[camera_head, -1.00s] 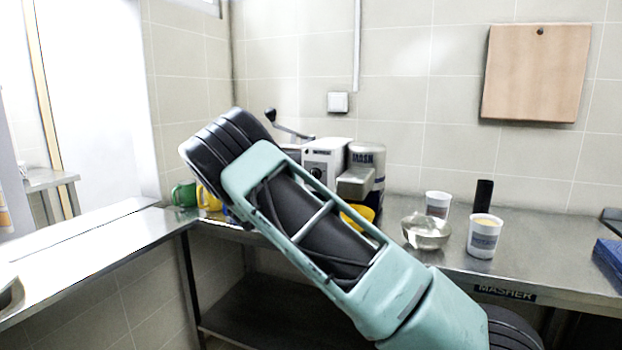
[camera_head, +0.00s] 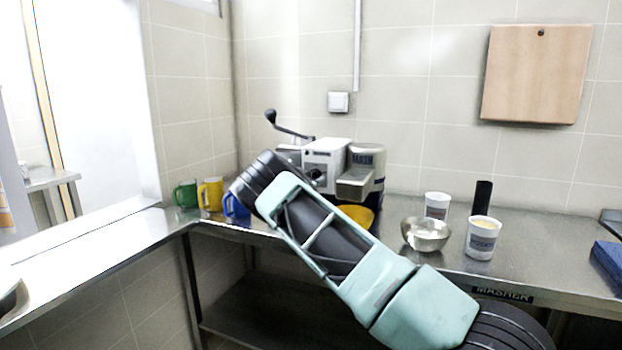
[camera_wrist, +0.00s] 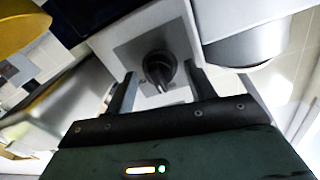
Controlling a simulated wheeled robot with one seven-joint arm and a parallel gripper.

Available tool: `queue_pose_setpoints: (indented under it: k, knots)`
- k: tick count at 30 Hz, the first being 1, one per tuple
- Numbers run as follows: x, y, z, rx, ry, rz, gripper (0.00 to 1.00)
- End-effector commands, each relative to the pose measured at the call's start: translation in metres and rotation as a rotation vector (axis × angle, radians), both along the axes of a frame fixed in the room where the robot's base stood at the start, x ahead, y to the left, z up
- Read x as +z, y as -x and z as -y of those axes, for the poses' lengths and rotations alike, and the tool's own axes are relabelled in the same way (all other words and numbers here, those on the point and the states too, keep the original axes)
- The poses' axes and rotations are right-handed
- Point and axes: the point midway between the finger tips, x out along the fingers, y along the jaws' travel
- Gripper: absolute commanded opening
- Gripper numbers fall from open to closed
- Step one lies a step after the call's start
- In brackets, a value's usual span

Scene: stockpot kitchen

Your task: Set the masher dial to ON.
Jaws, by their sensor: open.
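The masher (camera_head: 328,158) is a white and grey machine with a crank lever on top, standing on the steel counter against the tiled wall. Its dark round dial (camera_wrist: 158,68) shows in the wrist view on a grey panel. My gripper (camera_wrist: 158,88) is open, with one finger on each side of the dial and a little below it in the picture. I cannot tell whether the fingers touch the dial. In the head view my arm hides the gripper and part of the machine's front; the dial's markings cannot be read.
A yellow bowl (camera_head: 357,215) sits below the machine's spout. Green (camera_head: 186,195), yellow (camera_head: 210,194) and blue (camera_head: 236,206) mugs stand to its left.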

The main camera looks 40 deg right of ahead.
Motion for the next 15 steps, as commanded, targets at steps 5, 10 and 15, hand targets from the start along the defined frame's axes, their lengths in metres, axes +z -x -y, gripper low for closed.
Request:
queue_pose_setpoints:
  k: [5,10,15]
  knots:
    - [-0.0004,0.0000,0.0000,0.000,0.000,0.000,0.55]
    - [-0.0004,0.0001,-0.0002,0.000,0.000,0.000,0.10]
    - [-0.0006,0.0002,-0.0003,0.000,-0.002,0.003,0.10]
